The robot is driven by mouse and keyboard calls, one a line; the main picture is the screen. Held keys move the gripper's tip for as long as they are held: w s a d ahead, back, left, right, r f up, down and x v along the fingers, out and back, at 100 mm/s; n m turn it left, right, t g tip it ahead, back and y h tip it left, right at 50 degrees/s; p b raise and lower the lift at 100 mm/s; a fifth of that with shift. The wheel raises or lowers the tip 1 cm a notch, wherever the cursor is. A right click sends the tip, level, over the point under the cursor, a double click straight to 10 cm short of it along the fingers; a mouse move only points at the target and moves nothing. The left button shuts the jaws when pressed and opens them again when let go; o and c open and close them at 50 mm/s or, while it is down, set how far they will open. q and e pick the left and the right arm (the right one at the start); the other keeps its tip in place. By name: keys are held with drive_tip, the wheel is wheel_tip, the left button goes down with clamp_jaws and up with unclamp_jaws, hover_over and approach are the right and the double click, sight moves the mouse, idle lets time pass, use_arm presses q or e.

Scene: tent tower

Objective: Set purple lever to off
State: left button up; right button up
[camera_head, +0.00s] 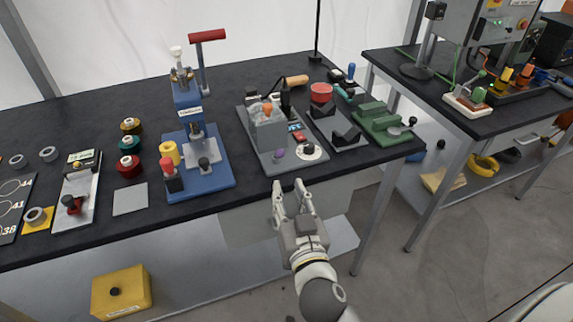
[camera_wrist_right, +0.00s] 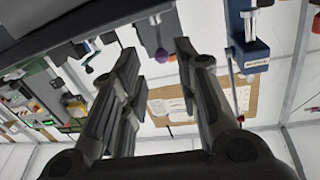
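The purple lever (camera_head: 279,153) has a small purple knob near the front left of a grey machine (camera_head: 268,132) on the black bench. In the right wrist view its purple knob (camera_wrist_right: 161,55) shows between my fingertips, further away. My right gripper (camera_head: 289,192) is open and empty, in front of the bench edge and on the near side of the lever, apart from it. Its two fingers (camera_wrist_right: 157,60) fill much of the right wrist view. I cannot tell the lever's exact tilt. My left gripper is not in view.
A white round dial (camera_head: 310,151) sits just right of the lever. A blue press (camera_head: 195,135) stands to the left, and a green fixture (camera_head: 383,124) to the right. The bench front edge lies between gripper and lever. A second table (camera_head: 440,90) stands at right.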

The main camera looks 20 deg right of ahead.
sight(278, 155)
drive_tip(key=w, duration=0.3)
drive_tip(key=w+d+r+p, duration=0.1)
drive_tip(key=w, duration=0.2)
drive_tip(key=w+p, duration=0.1)
drive_tip(key=w, duration=0.1)
drive_tip(key=shift+w+d+r, duration=0.2)
drive_tip(key=shift+w+r, duration=0.05)
drive_tip(key=shift+w, duration=0.15)
drive_tip(key=shift+w+d+f+p, duration=0.1)
drive_tip(key=shift+w+p, duration=0.3)
drive_tip(key=shift+w, duration=0.45)
clamp_jaws()
